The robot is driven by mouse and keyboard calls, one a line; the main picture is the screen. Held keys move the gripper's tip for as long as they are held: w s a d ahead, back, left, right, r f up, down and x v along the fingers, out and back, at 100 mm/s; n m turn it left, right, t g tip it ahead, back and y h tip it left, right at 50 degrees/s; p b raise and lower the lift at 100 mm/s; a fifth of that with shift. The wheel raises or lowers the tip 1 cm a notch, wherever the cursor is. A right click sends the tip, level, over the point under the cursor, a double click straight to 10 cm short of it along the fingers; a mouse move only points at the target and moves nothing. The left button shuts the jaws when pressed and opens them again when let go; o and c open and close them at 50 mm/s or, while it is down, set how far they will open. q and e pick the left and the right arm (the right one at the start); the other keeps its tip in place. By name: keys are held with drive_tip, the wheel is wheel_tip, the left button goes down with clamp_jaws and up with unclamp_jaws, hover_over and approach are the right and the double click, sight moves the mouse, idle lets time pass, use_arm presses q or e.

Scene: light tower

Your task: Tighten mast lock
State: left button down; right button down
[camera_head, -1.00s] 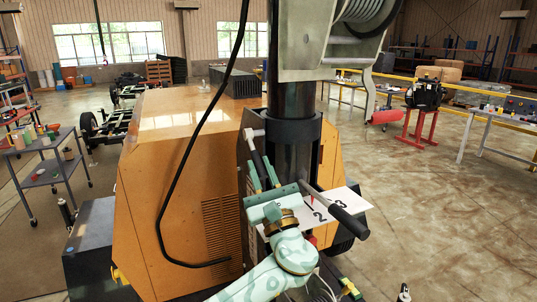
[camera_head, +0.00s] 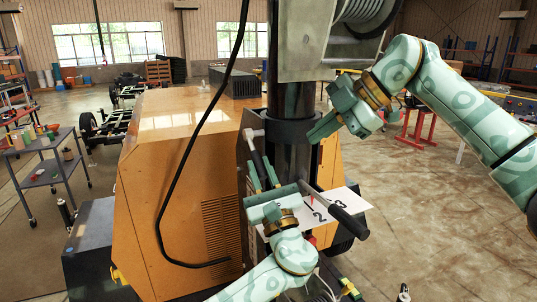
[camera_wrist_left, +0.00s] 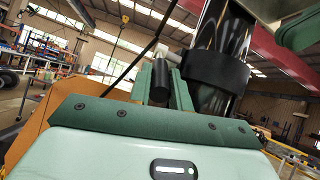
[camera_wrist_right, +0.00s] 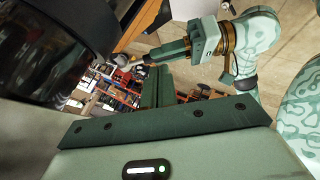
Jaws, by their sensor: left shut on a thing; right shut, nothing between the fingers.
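The mast lock is a lever with a pale pivot (camera_head: 256,133) and a black grip (camera_head: 256,150), beside the black collar (camera_head: 290,130) around the dark mast (camera_head: 292,98). The lever hangs down, slightly tilted. My left gripper (camera_head: 264,178) is shut on the black grip from below; the left wrist view shows the grip (camera_wrist_left: 160,82) between its fingers. My right gripper (camera_head: 314,136) is shut and empty, just right of the collar in the head view; whether it touches the mast is unclear. Its closed fingers show in the right wrist view (camera_wrist_right: 160,85).
A second black handle (camera_head: 348,222) on a metal arm crosses a white plate numbered 1, 2, 3 (camera_head: 325,208) below the mast. The orange housing (camera_head: 175,160) stands left, with a black cable (camera_head: 178,160) before it. Open floor (camera_head: 430,220) lies to the right.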

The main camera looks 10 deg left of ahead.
drive_tip(key=a+f+n, duration=0.1)
drive_tip(key=a+f, duration=0.4)
drive_tip(key=a, duration=0.5)
drive_tip(key=shift+f+g+y, duration=0.15)
drive_tip(key=shift+g+y, duration=0.25)
